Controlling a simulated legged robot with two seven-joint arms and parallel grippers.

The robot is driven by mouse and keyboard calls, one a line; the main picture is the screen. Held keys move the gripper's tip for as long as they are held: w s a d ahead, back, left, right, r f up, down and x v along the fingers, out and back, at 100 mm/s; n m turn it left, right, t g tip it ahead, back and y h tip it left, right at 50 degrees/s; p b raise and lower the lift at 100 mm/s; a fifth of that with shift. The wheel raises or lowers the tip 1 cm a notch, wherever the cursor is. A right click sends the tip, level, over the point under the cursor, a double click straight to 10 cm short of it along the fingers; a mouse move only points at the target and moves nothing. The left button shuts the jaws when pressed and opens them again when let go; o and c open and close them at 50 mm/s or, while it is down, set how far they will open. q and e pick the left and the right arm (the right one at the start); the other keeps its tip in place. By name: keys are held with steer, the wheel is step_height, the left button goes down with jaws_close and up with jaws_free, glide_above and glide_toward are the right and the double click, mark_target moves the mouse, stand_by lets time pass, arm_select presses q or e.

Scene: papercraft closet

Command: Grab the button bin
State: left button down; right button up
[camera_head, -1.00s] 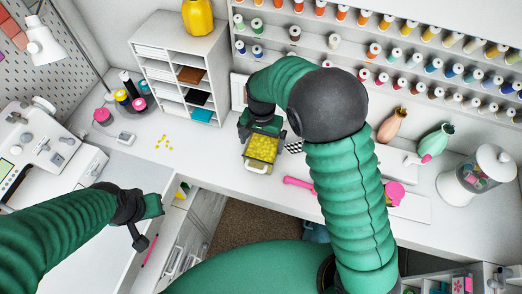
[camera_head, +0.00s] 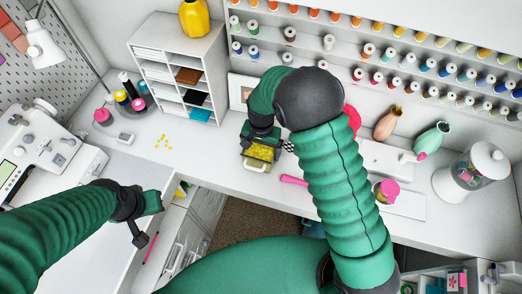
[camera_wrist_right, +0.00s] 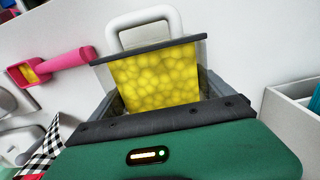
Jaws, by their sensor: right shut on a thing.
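The button bin (camera_head: 257,166) is a small clear bin full of yellow buttons, with a white handle on its near side. It is at the white desk, below the shelf unit's right side in the head view. My right gripper (camera_head: 262,145) reaches over it and is shut on it. In the right wrist view the bin (camera_wrist_right: 155,80) sits between the dark fingers, with its white handle and dark rim beyond them. My left gripper (camera_head: 150,203) hangs at the left, away from the bin. Its finger opening is not clear.
A white shelf unit (camera_head: 180,70) stands behind and left of the bin. Loose yellow buttons (camera_head: 164,142) lie on the desk to the left. A pink scoop (camera_head: 293,180) lies to the right. A sewing machine (camera_head: 40,150) stands far left, and a lidded jar (camera_head: 470,175) far right.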

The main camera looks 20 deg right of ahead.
steer(key=shift+w+r, duration=0.1)
steer(key=c, duration=0.5)
